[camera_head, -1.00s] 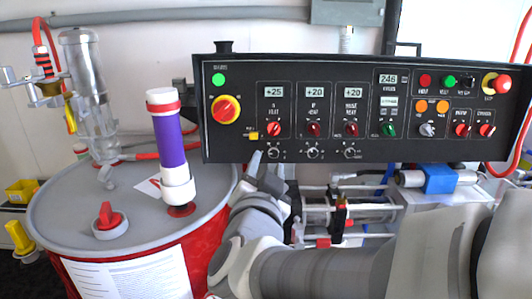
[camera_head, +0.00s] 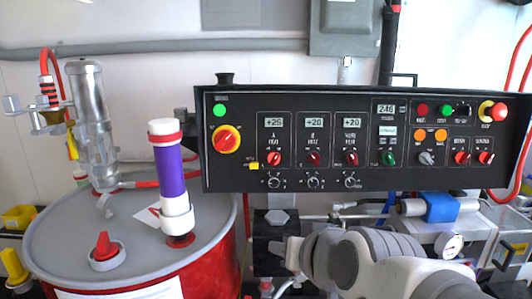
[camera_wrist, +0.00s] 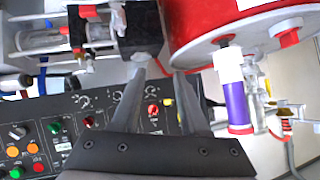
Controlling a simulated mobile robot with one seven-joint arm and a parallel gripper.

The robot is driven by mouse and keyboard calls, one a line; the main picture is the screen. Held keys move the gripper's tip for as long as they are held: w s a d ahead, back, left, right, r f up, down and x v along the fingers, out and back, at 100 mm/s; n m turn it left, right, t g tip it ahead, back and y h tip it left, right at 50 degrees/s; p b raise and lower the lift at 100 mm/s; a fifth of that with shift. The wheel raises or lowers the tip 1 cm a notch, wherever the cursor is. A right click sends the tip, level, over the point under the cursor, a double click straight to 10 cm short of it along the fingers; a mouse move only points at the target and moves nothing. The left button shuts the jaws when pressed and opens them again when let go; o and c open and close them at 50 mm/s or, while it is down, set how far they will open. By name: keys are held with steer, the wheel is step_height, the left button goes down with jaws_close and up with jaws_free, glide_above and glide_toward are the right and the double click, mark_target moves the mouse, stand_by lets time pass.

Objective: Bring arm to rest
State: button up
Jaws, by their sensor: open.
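My gripper (camera_wrist: 160,97) shows in the wrist view with its two grey fingers apart and nothing between them. The black control panel (camera_wrist: 75,125) lies behind and left of the fingers in that view, and a red knob shows between them. In the head view my arm (camera_head: 380,262) is folded low at the bottom right, below the control panel (camera_head: 340,140). The gripper's fingers cannot be made out in the head view.
A red drum (camera_head: 140,275) with a grey lid stands at left, bearing a purple and white cylinder (camera_head: 170,182), a red valve handle (camera_head: 103,245) and a metal pump (camera_head: 90,120). Pump hardware (camera_head: 440,207) sits below the panel.

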steer(key=s+d+f+g+h+p, duration=0.25)
steer(key=s+d+g, duration=0.25)
steer(key=s+d, duration=0.55)
step_height(320, 180, up, 12)
steer(key=p, duration=1.1)
steer(key=shift+a+h, duration=0.25)
steer(key=shift+h, duration=0.2)
steer(key=shift+s+f, duration=0.1)
steer(key=shift+s, duration=0.1)
